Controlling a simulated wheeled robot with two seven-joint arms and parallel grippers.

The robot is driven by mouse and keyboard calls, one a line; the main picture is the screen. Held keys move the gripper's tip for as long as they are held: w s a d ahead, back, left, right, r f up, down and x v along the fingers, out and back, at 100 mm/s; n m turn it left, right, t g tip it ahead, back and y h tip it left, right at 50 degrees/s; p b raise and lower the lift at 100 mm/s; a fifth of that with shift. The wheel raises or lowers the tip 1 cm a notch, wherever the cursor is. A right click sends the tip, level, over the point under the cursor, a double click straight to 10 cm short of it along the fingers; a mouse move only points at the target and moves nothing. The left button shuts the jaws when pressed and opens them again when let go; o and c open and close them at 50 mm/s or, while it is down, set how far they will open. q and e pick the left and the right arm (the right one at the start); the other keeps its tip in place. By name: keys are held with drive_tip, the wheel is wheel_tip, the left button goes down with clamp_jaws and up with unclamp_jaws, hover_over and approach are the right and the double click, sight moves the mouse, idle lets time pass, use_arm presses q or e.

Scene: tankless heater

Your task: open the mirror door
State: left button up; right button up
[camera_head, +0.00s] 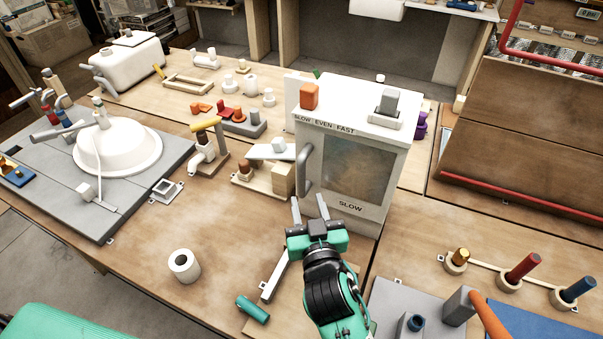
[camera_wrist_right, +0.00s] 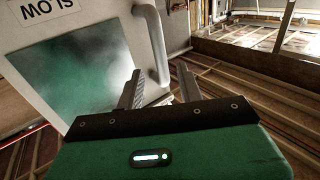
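The mirror door (camera_head: 358,172) is the front of a white cabinet (camera_head: 380,130). It looks shut, has a dark reflective pane and is marked "SLOW" at the bottom. A grey bar handle (camera_head: 303,170) runs upright along its left edge. My right gripper (camera_head: 309,204) is open just below the handle's lower end. In the right wrist view, the handle (camera_wrist_right: 154,45) lies ahead, with its lower end showing between the spread fingers (camera_wrist_right: 159,82). The mirror pane (camera_wrist_right: 90,75) is beside them. I cannot tell whether the fingers straddle the handle. My left gripper is not in view.
An orange block (camera_head: 309,95) and a grey block (camera_head: 388,101) sit on the cabinet top. A small wooden stand (camera_head: 262,184) is close left of the handle. Pegs (camera_head: 523,267) stand at right.

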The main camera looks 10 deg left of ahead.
sight(302, 182)
drive_tip(key=p+x, duration=0.1)
drive_tip(key=x, duration=0.6)
drive_tip(key=shift+w, duration=0.15)
drive_tip(key=shift+w+a, duration=0.15)
drive_tip(key=shift+w, duration=0.25)
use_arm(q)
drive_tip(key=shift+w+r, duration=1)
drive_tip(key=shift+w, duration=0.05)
use_arm(e)
clamp_jaws()
